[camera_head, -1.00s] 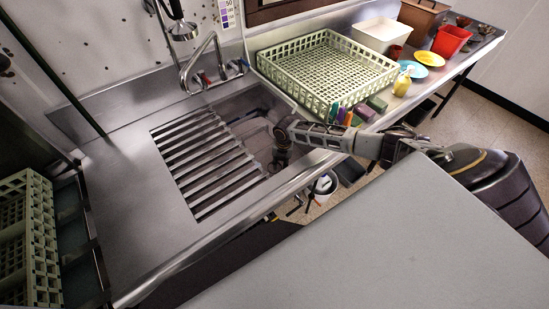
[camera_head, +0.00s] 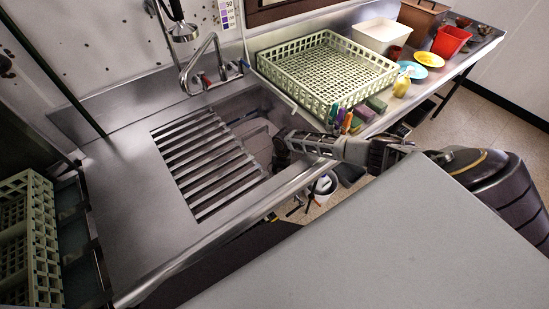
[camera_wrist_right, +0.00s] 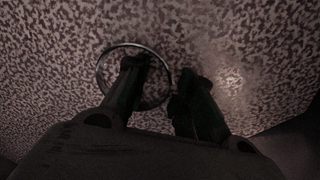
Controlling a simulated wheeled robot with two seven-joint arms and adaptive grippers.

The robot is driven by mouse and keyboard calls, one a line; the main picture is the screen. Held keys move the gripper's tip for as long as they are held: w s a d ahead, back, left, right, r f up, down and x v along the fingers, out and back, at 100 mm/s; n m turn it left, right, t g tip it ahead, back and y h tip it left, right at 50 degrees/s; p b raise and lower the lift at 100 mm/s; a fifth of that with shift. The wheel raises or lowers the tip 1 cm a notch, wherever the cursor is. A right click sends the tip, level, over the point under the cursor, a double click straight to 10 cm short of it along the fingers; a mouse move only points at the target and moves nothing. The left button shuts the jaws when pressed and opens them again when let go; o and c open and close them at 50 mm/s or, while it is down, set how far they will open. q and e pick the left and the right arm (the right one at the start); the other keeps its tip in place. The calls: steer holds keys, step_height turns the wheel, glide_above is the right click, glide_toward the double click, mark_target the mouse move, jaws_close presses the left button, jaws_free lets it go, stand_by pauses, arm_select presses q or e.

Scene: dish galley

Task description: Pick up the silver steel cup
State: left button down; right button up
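In the right wrist view the thin round rim of the silver steel cup (camera_wrist_right: 166,96) shows as a ring on a speckled surface. The ring overlaps my left-hand finger, which appears to reach inside it; the other finger is outside, to its right. My right gripper (camera_wrist_right: 166,80) is open, with a gap between the fingertips. The cup's wall and depth are too dark to make out. In the head view my right gripper (camera_head: 281,160) points down into the sink basin (camera_head: 256,138); I cannot make out the cup there. My left gripper is not in view.
The sink's front edge (camera_head: 300,180) runs under my right arm. A slatted rack (camera_head: 205,165) covers the basin's left part. The faucet (camera_head: 205,65) stands behind. A green dish rack (camera_head: 325,70), colored bottles and a red container (camera_head: 450,41) stand to the right.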

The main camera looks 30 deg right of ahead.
jaws_close()
steer(key=shift+r, duration=0.2)
step_height(320, 180, up, 10)
steer(key=shift+f, duration=0.15)
stand_by(0.8)
stand_by(0.4)
